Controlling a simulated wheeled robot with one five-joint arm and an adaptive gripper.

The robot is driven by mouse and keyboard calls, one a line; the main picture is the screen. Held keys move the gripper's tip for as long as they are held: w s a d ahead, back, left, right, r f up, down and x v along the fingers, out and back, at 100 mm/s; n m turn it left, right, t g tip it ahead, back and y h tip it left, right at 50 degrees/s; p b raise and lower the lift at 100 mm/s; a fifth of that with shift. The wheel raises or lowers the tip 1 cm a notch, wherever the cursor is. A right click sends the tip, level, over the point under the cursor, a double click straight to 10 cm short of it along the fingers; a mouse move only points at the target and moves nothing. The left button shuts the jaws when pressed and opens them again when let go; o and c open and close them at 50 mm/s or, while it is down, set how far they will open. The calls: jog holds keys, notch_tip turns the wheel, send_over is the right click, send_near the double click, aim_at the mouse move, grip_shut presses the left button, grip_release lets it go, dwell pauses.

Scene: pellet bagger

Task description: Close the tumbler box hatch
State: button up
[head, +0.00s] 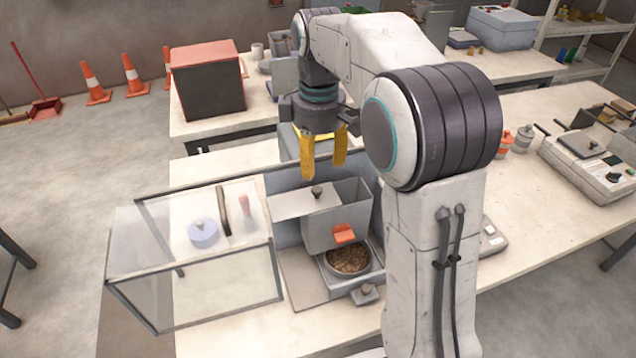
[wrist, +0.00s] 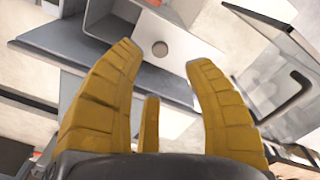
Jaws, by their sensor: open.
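Part of the box top to the right of the plate looks uncovered. My gripper (head: 323,171) is open and empty, pointing down above the plate. In the wrist view the knob (wrist: 160,48) shows between the spread yellow fingers (wrist: 165,58), apart from them. I cannot tell the exact height gap.
A clear framed guard (head: 225,318) extends left of the box. A bowl of brown pellets (head: 348,259) sits below the orange flap. A grey panel rises behind the box. A red-and-black box (head: 210,85) stands on the back bench.

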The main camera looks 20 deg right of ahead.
aim_at(319, 189)
jog(key=shift+w+f, duration=0.15)
jog(key=shift+f, duration=3.6)
jog(key=shift+o, duration=0.3)
grip_shut()
